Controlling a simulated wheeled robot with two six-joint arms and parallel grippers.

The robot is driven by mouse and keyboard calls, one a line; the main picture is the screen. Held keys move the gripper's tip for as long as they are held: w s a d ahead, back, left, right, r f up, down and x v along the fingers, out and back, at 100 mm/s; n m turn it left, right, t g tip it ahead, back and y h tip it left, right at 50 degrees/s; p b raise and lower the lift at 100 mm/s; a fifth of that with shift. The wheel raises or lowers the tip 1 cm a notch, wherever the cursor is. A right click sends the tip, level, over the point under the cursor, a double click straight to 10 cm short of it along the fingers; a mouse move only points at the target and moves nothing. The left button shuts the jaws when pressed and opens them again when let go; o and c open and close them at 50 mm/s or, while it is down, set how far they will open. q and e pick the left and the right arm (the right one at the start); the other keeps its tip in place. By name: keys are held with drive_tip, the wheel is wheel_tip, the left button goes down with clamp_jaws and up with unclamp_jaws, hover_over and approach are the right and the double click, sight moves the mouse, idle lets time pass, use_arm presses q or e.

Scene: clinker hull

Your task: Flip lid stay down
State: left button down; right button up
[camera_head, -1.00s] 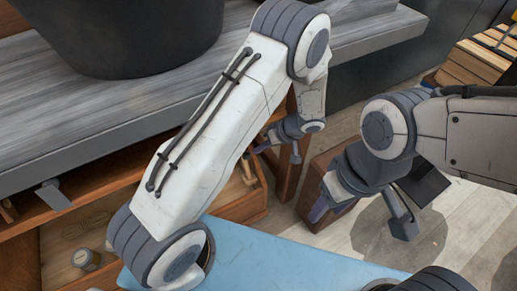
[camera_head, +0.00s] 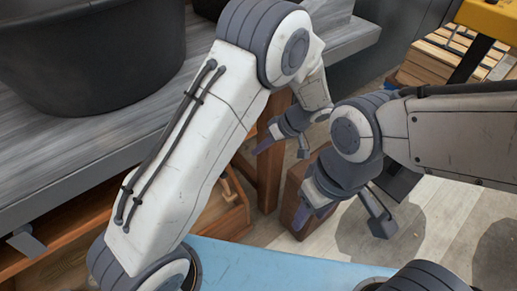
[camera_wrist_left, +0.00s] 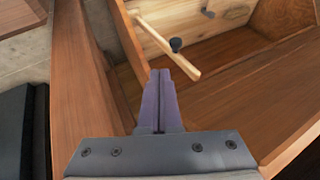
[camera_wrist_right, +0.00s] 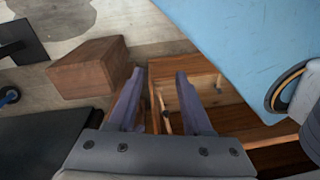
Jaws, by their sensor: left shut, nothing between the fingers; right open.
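In the head view a pale upright piece, probably the stay (camera_head: 229,188), shows at the box's right end. My left gripper (camera_head: 264,146) is shut and empty, above and beyond the box's right end; its fingertips (camera_wrist_left: 160,73) appear just below the stay in the left wrist view. My right gripper (camera_head: 303,217) is open and empty, right of the box; its fingers (camera_wrist_right: 160,78) point toward the box's wooden walls.
A grey bench (camera_head: 110,125) carrying a black tub (camera_head: 90,55) overhangs the box. A wooden block (camera_head: 300,190) stands on the floor beneath my right gripper. A yellow-topped frame (camera_head: 490,20) and slatted wood (camera_head: 440,60) are at the back right. Pale floor lies open at right.

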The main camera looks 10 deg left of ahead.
drive_tip(key=c, duration=0.3)
clamp_jaws()
use_arm(q)
drive_tip(key=s+d+r+m+h, duration=0.1)
drive_tip(key=s+r+m, duration=0.3)
drive_tip(key=s, duration=0.4)
drive_tip(key=s+d+r+m+h, duration=0.1)
drive_tip(key=s+r+m+h, duration=0.3)
drive_tip(key=s+m, duration=0.3)
drive_tip(key=s+d+r+m+h, duration=0.2)
drive_tip(key=s+r+m, duration=0.3)
drive_tip(key=s, duration=0.4)
drive_tip(key=shift+s+r+h, duration=0.4)
drive_tip(key=shift+r+h, duration=0.1)
drive_tip(key=shift+r, duration=0.1)
